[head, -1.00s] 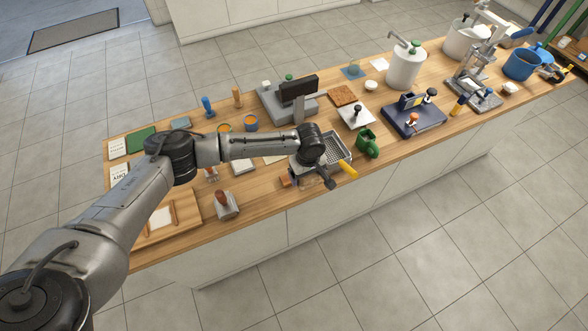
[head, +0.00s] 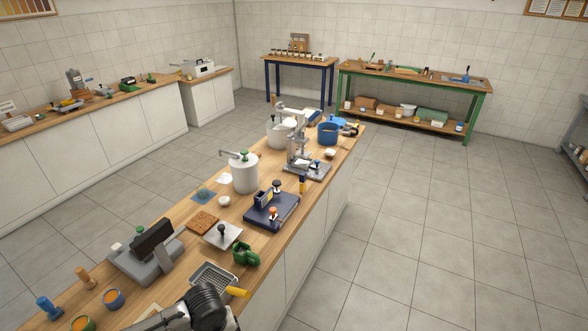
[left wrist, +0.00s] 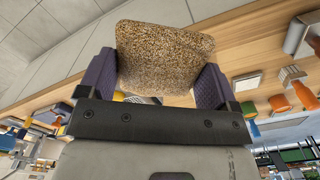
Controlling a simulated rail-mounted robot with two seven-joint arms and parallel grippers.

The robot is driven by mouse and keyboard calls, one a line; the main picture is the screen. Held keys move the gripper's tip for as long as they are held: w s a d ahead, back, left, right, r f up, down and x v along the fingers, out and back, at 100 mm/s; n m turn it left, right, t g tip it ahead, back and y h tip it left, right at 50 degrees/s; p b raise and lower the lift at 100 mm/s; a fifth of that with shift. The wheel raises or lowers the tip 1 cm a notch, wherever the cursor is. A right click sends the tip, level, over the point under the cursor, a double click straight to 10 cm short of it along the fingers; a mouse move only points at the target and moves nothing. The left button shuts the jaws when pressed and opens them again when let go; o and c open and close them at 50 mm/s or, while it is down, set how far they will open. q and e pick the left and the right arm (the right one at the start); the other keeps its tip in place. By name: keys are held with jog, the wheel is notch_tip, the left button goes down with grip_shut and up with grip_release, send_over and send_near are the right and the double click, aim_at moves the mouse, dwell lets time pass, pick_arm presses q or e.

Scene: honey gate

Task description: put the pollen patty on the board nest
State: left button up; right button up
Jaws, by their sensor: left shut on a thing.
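The pollen patty (left wrist: 165,50) is a speckled brown-yellow slab in the left wrist view. My left gripper (left wrist: 158,72) is shut on it, with one dark padded finger at each side. In the head view only part of my left arm shows at the bottom edge; its gripper and the patty cannot be made out there. I cannot tell which thing is the board nest. My right gripper is in neither view.
The long wooden bench holds a scale (head: 147,253), a wire-mesh tray (head: 214,280), a green mug (head: 245,254), a navy device (head: 271,211) and a white tank (head: 244,172). A green-framed bench (head: 415,75) and a blue-framed table (head: 300,62) stand at the back. Floor at right is clear.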

pick_arm(q)
jog(key=s+d+r+m, duration=0.2)
jog(key=s+r+m, duration=0.3)
jog(key=s+r, duration=0.25)
jog(key=w+a+r, duration=0.2)
jog(key=w+r, duration=0.1)
jog(key=r, duration=0.5)
jog(key=w+a+r, duration=0.2)
jog(key=w+r, duration=0.1)
jog(key=r, duration=0.5)
jog(key=s+r+p, duration=0.4)
jog(key=r+p, duration=0.6)
jog(key=p, duration=0.2)
jog(key=s+r+p, duration=0.5)
jog(key=r+p, duration=0.5)
jog(key=p, duration=0.2)
jog(key=shift+s+d+r+p, duration=0.15)
jog(key=shift+d+p, duration=0.15)
jog(key=shift+p, duration=0.05)
